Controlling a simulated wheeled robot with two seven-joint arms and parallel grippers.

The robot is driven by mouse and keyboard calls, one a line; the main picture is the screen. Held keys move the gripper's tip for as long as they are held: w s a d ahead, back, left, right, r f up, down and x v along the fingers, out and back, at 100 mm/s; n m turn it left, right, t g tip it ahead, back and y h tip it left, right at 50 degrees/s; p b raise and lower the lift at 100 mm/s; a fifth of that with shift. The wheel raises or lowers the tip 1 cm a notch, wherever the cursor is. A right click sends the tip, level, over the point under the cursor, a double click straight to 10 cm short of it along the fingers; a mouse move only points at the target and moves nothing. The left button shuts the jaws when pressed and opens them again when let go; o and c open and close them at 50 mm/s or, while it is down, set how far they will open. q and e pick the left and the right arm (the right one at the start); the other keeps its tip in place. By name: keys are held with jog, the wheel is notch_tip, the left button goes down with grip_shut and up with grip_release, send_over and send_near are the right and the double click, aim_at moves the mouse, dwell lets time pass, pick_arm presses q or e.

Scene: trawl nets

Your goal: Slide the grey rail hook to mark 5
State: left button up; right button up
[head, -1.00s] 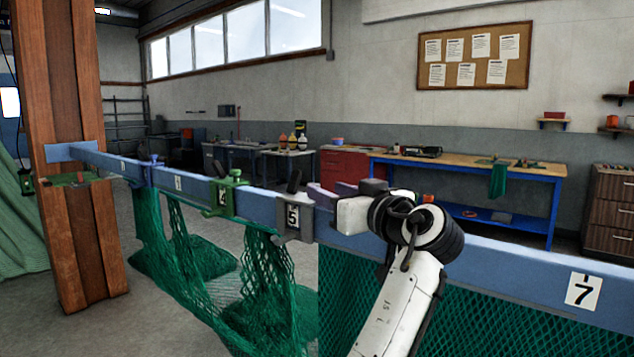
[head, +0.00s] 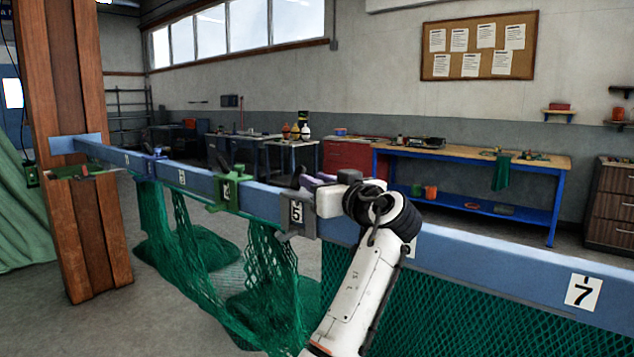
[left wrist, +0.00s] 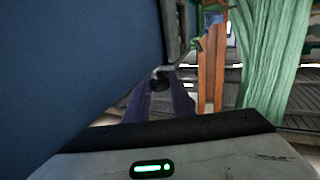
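The grey rail hook (head: 311,225) sits on the blue rail (head: 455,245) at the "5" plate (head: 296,212), which shows framed in its front. A dark knob stands up from the hook behind the rail's top edge; it shows too in the left wrist view (left wrist: 160,82). My left gripper (head: 312,181) reaches over the rail from the right. Its purple fingers (left wrist: 160,98) look apart, with the knob close to their tips. Whether they touch it I cannot tell. My right gripper is not in view.
A green hook (head: 229,190) and a blue hook (head: 153,165) sit farther left on the rail. Green netting (head: 265,265) hangs below. A wooden post (head: 75,120) stands at the rail's far end. The rail is free rightward toward the "7" plate (head: 583,292).

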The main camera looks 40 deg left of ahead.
pick_arm(q)
jog(key=shift+a+b, duration=0.6)
grip_shut()
jog(key=shift+r, duration=0.15)
jog(key=o, duration=0.6)
grip_release()
jog(key=shift+c, duration=0.2)
jog(key=o, duration=0.4)
jog(key=shift+a, duration=0.15)
jog(key=shift+d, duration=0.2)
